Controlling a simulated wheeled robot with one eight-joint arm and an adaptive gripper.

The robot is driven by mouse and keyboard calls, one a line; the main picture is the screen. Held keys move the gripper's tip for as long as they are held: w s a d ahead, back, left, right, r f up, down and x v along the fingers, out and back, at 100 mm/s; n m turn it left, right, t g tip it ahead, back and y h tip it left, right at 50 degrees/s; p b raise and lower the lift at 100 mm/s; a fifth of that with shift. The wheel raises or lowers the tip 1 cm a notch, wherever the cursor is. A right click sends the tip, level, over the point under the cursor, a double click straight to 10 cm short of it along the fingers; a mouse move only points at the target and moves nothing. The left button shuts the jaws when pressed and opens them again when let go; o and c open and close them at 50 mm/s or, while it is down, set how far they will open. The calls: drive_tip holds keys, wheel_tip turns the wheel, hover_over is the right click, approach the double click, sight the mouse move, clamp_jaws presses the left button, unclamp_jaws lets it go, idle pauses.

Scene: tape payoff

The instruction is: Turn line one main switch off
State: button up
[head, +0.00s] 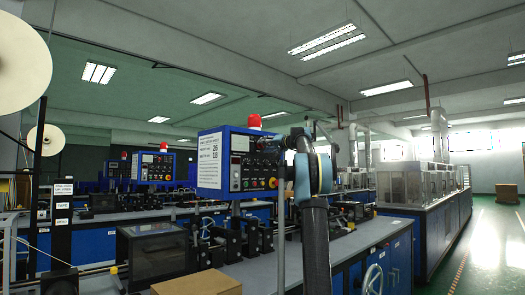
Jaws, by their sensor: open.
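A blue control box (227,165) with a red beacon on top stands over the nearest machine line, in the middle of the head view. Its dark panel (258,150) carries small meters, rows of black knobs and coloured buttons, including a red one (272,182). The knobs are too small to tell which is the main switch or how it is set. My arm (315,245) rises just right of the box, with its blue-ringed joint beside the panel's right edge. I cannot make out my gripper; it is not visible in this view.
A long grey bench (345,243) with black machine units runs under the box. A cardboard box (197,286) sits at the front. Another control box (153,167) stands farther back left. Large pale reels (22,60) hang at left. The floor (490,250) at right is open.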

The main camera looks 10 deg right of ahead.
drive_tip(key=v, duration=0.9)
drive_tip(key=shift+w, duration=0.1)
drive_tip(key=s+a+f+n+g+h, duration=0.1)
drive_tip(key=s+a+f+g, duration=0.45)
drive_tip(key=s+f, duration=0.9)
drive_tip(key=s+a+f+n+g+h, duration=0.2)
drive_tip(key=s+a+f, duration=0.6)
drive_tip(key=s+f, duration=0.6)
drive_tip(key=s+d+f+g+h, duration=0.2)
drive_tip(key=s+d+f+h, duration=0.1)
drive_tip(key=s+f, duration=1.4)
drive_tip(key=s+d+f+m+g+h, duration=0.1)
drive_tip(key=s+d+f+g+h, duration=0.2)
drive_tip(key=s+f, duration=1.4)
wheel_tip(320, 180, down, 5)
drive_tip(key=shift+s+d+f+h, duration=0.1)
drive_tip(key=shift+s+d+h, duration=0.3)
drive_tip(key=shift+d+h, duration=0.4)
